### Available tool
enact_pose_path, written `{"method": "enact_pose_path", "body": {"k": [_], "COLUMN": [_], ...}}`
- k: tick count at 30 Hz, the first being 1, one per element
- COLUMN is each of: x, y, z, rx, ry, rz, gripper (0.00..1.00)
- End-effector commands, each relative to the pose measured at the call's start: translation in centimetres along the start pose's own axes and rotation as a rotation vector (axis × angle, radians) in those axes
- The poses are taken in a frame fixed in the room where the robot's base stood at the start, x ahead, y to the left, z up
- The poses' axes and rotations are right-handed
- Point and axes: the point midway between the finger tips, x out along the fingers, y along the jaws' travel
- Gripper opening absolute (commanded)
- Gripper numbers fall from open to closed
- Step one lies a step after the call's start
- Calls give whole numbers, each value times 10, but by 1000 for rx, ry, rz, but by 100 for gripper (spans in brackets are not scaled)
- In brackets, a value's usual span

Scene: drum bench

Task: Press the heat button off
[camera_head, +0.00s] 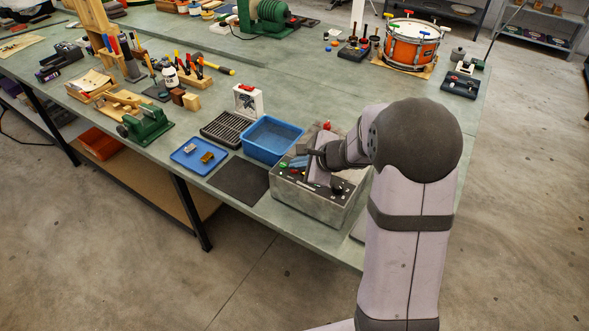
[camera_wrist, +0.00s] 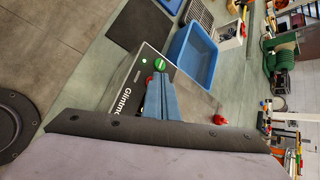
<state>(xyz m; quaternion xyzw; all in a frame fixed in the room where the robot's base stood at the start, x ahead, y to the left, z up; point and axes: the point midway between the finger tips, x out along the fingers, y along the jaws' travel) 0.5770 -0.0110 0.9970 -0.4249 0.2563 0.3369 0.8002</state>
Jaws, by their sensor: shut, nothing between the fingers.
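A grey control box (camera_head: 310,200) stands at the table's front edge, with buttons on its sloping top. In the wrist view its dark panel (camera_wrist: 128,92) bears a partly hidden label, a green button (camera_wrist: 160,65), a red button (camera_wrist: 149,79) and a small green light (camera_wrist: 138,76). I cannot read which button is for heat. My gripper (camera_head: 298,162) is over the panel, fingers closed together. In the wrist view its blue fingers (camera_wrist: 160,80) end close beside the red and green buttons; I cannot tell whether they touch. My gripper hides part of the panel.
A blue bin (camera_head: 272,138) stands directly behind and left of the box. A dark mat (camera_head: 240,180) lies left of it, with a blue tray (camera_head: 198,156) and a black rack (camera_head: 226,129) beyond. A red knob (camera_head: 327,125) stands at the box's rear.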

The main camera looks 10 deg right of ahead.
Motion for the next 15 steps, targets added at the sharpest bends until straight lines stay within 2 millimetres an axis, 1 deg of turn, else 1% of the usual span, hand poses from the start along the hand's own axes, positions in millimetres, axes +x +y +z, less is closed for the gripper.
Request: {"method": "enact_pose_path", "body": {"k": [8,15], "x": [0,-6], "y": [0,-4], "z": [0,4], "rx": [0,-2], "ry": [0,0], "rz": [0,0], "gripper": [0,0]}}
